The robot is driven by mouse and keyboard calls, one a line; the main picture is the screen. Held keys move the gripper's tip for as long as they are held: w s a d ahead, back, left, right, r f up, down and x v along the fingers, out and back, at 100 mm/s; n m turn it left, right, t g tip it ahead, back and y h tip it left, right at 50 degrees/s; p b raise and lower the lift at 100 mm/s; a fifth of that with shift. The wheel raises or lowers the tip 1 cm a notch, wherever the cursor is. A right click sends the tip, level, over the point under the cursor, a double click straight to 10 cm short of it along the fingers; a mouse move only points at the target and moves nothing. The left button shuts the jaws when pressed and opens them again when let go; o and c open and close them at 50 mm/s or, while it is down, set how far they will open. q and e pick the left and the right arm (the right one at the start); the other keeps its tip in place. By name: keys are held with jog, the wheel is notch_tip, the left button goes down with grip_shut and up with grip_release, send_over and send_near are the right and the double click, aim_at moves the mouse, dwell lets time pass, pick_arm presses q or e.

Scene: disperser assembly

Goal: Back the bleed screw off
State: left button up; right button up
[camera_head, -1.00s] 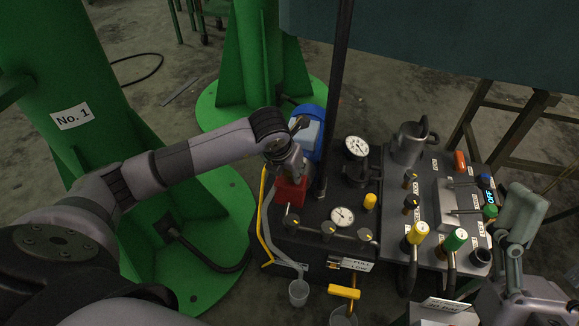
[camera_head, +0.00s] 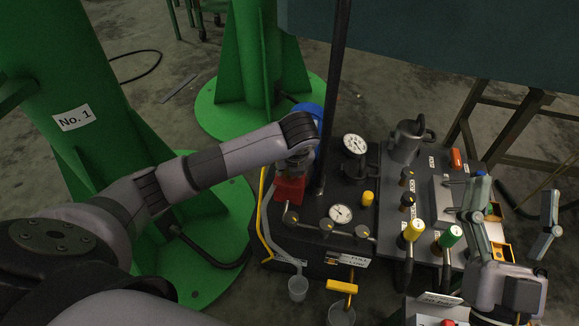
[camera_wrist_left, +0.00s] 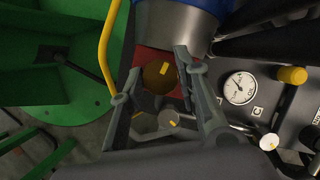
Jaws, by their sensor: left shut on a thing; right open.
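In the left wrist view a round brass-coloured screw head (camera_wrist_left: 158,75) with a yellow mark sits on a red block (camera_wrist_left: 150,57), between the two fingers of my left gripper (camera_wrist_left: 158,88). I take it for the bleed screw; no label shows on it. In the head view my left gripper (camera_head: 292,178) points down at the red block (camera_head: 290,190), shut on the screw, which the wrist hides there. My right gripper (camera_head: 513,208) is open and empty, its fingers spread over the right side of the grey panel (camera_head: 425,195).
Gauges (camera_head: 341,214), a yellow knob (camera_head: 368,198), and yellow (camera_head: 413,230) and green (camera_head: 450,237) handles crowd the unit. A dark post (camera_head: 333,100) rises close beside my left gripper. A clear cup (camera_head: 298,288) stands below. A green column (camera_head: 80,110) is at left.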

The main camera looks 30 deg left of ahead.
dwell(0.4)
pick_arm(q)
jog(key=o, duration=1.2)
jog(key=shift+c, duration=0.2)
jog(key=shift+r, duration=0.2)
jog(key=v, duration=1.1)
jog(key=shift+r, duration=0.3)
jog(key=shift+s, duration=0.15)
